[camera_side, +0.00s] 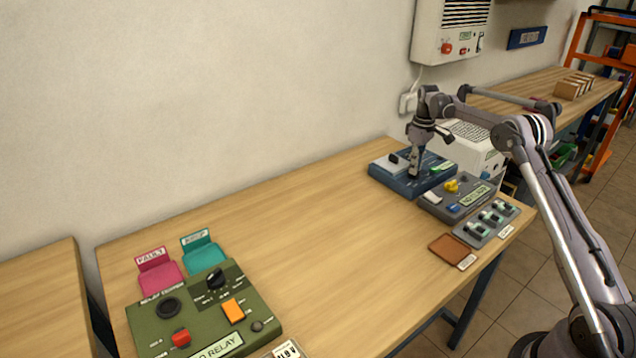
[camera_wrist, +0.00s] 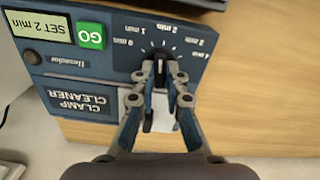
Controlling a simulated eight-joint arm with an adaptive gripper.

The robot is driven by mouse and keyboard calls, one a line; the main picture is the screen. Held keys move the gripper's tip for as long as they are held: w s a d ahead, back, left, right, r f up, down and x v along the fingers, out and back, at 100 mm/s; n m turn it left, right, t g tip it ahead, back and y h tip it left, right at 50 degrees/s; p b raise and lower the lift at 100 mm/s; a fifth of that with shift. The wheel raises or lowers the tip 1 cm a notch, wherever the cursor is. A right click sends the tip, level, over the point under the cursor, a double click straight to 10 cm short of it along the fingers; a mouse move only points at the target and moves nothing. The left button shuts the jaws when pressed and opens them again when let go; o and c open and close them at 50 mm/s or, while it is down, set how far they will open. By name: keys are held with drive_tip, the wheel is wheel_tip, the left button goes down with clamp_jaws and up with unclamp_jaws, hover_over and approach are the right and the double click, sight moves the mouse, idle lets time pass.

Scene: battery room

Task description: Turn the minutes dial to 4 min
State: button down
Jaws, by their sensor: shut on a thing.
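The minutes dial (camera_wrist: 160,67) is a dark knob on a blue panel marked CLAMP CLEANER (camera_wrist: 80,98). In the wrist view its printed scale runs from 0 min to 4 min and appears upside down. My gripper (camera_wrist: 161,79) is shut on the dial, and the fingers hide part of it. The small display (camera_wrist: 38,27) reads SET 2 min. A green GO button (camera_wrist: 90,35) is beside the display. In the side view the blue panel (camera_side: 388,182) lies at the bench's far end, with my gripper (camera_side: 413,177) over it, hiding the dial.
A grey panel (camera_side: 432,208) with yellow and blue controls and a panel of green switches (camera_side: 472,235) stand close in front. A white vented box (camera_side: 470,140) stands behind. A green relay panel (camera_side: 150,318) is far left. The bench middle is clear.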

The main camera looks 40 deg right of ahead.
drive_tip(key=m, duration=1.2)
drive_tip(key=shift+m, duration=0.3)
idle(0.4)
drive_tip(key=c, duration=1.4)
unclamp_jaws()
wheel_tip(320, 180, up, 12)
